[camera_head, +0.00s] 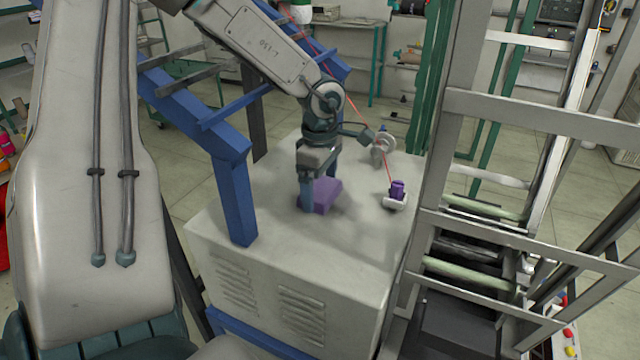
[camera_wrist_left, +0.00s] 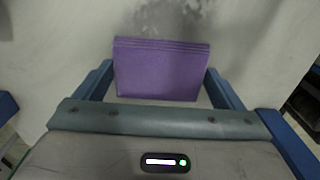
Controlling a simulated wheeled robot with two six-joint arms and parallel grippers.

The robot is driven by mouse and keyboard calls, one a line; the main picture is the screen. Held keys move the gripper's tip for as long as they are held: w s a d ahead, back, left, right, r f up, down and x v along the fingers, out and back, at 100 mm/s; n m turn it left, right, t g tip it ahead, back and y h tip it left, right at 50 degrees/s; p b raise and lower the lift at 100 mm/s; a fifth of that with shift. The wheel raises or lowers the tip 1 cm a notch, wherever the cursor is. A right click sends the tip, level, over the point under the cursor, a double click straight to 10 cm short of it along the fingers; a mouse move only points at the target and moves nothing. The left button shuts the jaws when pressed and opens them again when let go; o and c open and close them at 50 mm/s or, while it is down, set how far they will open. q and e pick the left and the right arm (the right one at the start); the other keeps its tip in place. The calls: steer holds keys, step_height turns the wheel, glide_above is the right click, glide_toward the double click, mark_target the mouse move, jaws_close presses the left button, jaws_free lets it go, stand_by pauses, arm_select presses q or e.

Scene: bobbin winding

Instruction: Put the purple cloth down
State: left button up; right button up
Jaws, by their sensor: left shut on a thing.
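The purple cloth (camera_head: 327,193) is a folded flat block at the top of the grey cabinet (camera_head: 350,240). My left gripper (camera_head: 310,195) points down over the cabinet top and is shut on the cloth. In the left wrist view the folded cloth (camera_wrist_left: 160,70) sits between the two blue fingers (camera_wrist_left: 158,85), its layered edge facing away. I cannot tell whether the cloth touches the cabinet top. My right gripper is not in view.
A small purple bobbin (camera_head: 397,188) stands on a white holder to the right, with a red thread running up from it. A grey wheel-like part (camera_head: 383,146) stands behind. A blue frame (camera_head: 235,190) is at left, a metal frame (camera_head: 440,170) at right. The cabinet top's front is clear.

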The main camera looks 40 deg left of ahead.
mark_target(320, 187)
arm_select(q)
steer(key=o, duration=0.6)
steer(key=shift+a, duration=0.1)
steer(key=shift+r, duration=0.15)
steer(key=shift+w+r, duration=0.1)
steer(key=shift+r, duration=0.25)
step_height(320, 187, up, 11)
steer(key=shift+r+b, duration=0.1)
steer(key=shift+b, duration=0.45)
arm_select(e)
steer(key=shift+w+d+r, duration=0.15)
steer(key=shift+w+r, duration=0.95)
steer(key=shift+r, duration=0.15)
